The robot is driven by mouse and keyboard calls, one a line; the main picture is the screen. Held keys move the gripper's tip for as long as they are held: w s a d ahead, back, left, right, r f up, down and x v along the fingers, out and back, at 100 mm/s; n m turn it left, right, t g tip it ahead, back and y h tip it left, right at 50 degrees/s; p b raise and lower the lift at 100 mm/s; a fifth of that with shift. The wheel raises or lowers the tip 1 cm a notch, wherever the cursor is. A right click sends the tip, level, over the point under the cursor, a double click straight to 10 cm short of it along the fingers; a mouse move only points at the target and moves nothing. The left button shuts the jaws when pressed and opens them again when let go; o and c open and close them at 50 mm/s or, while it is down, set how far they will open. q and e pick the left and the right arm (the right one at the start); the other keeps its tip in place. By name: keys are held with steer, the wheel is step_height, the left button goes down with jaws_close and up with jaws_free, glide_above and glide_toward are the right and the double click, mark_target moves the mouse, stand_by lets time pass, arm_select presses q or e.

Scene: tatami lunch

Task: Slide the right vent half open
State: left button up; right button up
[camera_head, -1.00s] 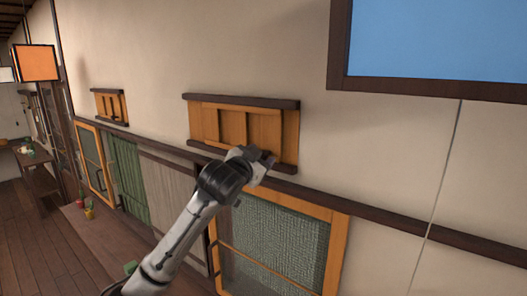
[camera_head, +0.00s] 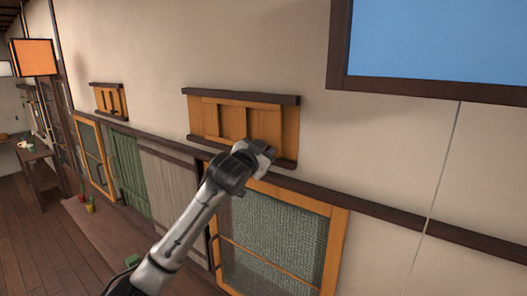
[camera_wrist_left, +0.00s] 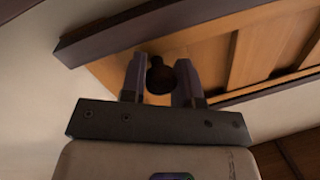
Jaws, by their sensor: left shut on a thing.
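The right vent (camera_head: 232,117) is an orange wooden slatted panel between dark upper and lower rails, high on the wall in the head view. My left gripper (camera_head: 266,150) is at the lower right part of this vent, and its wrist hides that corner. In the left wrist view the two fingers (camera_wrist_left: 162,72) stand on either side of a dark round knob (camera_wrist_left: 158,80) and are shut on it. The vent's slatted wood (camera_wrist_left: 258,50) shows behind them. How far the vent is open is hard to tell. My right gripper is not in view.
A smaller left vent (camera_head: 110,101) is further along the wall. Below the right vent are a dark wall beam (camera_head: 400,219) and an orange-framed screen window (camera_head: 275,240). A blue panel in a dark frame (camera_head: 440,45) is at upper right. The plaster wall between is bare.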

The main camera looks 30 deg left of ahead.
arm_select(q)
jaws_close()
steer(key=a+p, duration=0.1)
steer(key=a, duration=0.2)
steer(key=shift+w+p, duration=0.15)
steer(key=shift+p, duration=0.2)
steer(key=o, duration=0.6)
jaws_free()
steer(key=shift+s+d+b, duration=0.15)
steer(key=shift+s+b, duration=0.95)
steer(key=shift+s, duration=2.35)
steer(key=shift+s+d+b, duration=0.1)
steer(key=shift+s+b, duration=1)
steer(key=shift+s, duration=2.35)
